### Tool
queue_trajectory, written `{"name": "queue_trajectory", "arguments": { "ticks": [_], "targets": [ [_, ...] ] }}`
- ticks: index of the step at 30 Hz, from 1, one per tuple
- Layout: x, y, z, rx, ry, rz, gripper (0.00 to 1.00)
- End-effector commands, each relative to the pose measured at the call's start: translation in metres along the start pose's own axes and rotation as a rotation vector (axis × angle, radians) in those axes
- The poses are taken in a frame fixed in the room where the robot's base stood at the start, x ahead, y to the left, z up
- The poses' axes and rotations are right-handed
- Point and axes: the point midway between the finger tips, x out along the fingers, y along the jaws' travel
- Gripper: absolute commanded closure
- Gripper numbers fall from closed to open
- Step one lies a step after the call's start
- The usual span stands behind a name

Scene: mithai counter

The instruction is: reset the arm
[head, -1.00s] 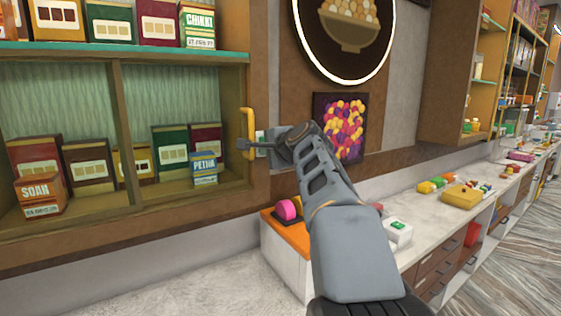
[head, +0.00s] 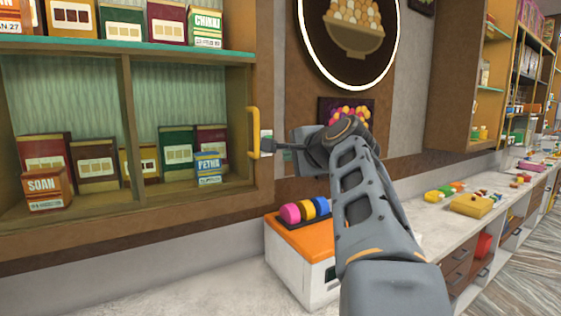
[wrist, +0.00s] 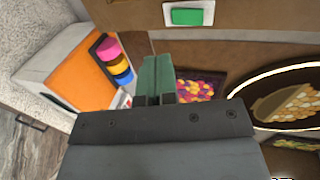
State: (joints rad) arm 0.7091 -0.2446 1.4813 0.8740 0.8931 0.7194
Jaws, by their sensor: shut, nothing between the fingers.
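My grey arm reaches up from the lower right in the head view. My gripper (head: 280,147) is at its end, pointing left, to the right of the yellow handle (head: 253,133) on the wall cabinet and in front of a white switch plate (head: 266,135). In the wrist view my gripper (wrist: 157,62) shows its green fingers together with nothing between them. The switch with its green button (wrist: 187,16) is ahead of the fingertips there, apart from them.
The open cabinet (head: 125,120) on the left holds several sweet boxes. An orange-topped white unit (head: 300,243) with pink, yellow and blue rolls stands below my arm. A counter (head: 430,215) with drawers runs right. A round bowl sign (head: 350,35) hangs above.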

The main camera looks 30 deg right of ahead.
Motion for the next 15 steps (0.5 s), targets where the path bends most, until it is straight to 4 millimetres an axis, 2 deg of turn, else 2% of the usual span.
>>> {"name": "queue_trajectory", "arguments": {
  "ticks": [3, 6, 15],
  "targets": [
    [-0.02, 0.003, -0.001, -0.001, 0.006, -0.003, 1.0],
    [-0.031, 0.003, -0.001, -0.001, 0.005, -0.002, 1.0],
    [-0.043, 0.004, 0.001, -0.002, -0.001, -0.001, 1.0]
  ]
}}
